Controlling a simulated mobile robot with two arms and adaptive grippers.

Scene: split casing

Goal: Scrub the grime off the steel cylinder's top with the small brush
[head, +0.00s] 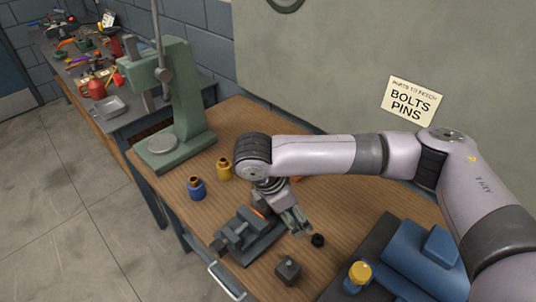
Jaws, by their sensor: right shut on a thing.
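My right arm reaches in from the right over the wooden bench. Its gripper (296,224) points down beside a small grey vise (238,240) and is shut on what appears to be the small brush, mostly hidden by the fingers. A small round black piece (318,240) shows just right of the fingertips; I cannot tell whether it touches them. I cannot make out the steel cylinder or any grime clearly; the wrist and fingers cover part of the vise area. A small dark grey block (288,270) stands in front of the gripper. My left gripper is not in view.
A green press (178,95) stands at the bench's left end. A blue bottle (196,188) and a yellow bottle (224,169) stand near it. A yellow-topped blue container (357,277) and a blue casing (410,260) are at right. A wall sign (411,100) hangs behind.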

